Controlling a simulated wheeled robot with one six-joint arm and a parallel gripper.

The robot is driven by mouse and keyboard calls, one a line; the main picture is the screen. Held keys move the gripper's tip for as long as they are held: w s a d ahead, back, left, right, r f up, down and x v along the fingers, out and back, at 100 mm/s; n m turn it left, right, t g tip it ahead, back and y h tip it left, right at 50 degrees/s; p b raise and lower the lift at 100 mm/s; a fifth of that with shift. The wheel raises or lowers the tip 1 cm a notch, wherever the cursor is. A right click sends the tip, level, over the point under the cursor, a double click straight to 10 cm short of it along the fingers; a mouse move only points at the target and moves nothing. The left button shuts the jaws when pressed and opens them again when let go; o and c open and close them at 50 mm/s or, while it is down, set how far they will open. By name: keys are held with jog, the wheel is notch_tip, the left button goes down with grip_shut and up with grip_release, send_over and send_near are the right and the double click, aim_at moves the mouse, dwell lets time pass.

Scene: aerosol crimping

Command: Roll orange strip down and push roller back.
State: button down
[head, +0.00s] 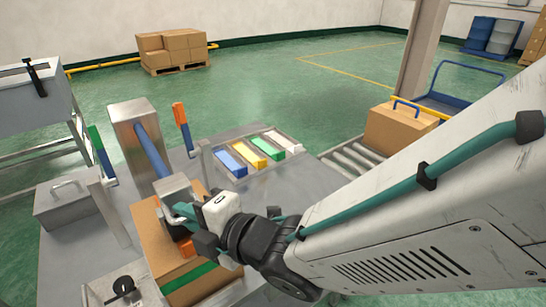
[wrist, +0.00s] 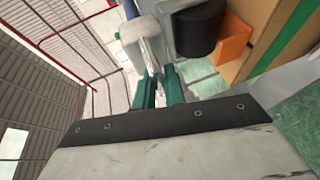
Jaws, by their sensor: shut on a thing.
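The cardboard box (head: 172,262) stands on the grey table in front of me. A dark green band crosses it, and part of the orange strip (head: 187,247) shows on its upper side. In the wrist view the orange strip (wrist: 235,40) stands out from the box beside the roller (wrist: 197,30), a black cylinder in a pale metal bracket. In the head view the metal roller head (head: 174,184) sits at the end of a blue rod, over the box's far edge. My gripper (head: 185,211) has teal fingers shut on the roller's pale metal part. The fingers hide much of the grip.
A metal block (head: 130,120) carries the blue rod. Levers with orange (head: 180,114) and green (head: 95,137) grips stand on either side. A tray of coloured strips (head: 255,152) lies right of the roller. A roller conveyor (head: 350,160) is farther right.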

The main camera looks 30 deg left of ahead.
jog(key=shift+w, duration=0.1)
jog(key=c, duration=1.5)
grip_release()
jog(key=v, duration=0.7)
jog(key=shift+d+r, duration=0.1)
jog(key=shift+d, duration=0.25)
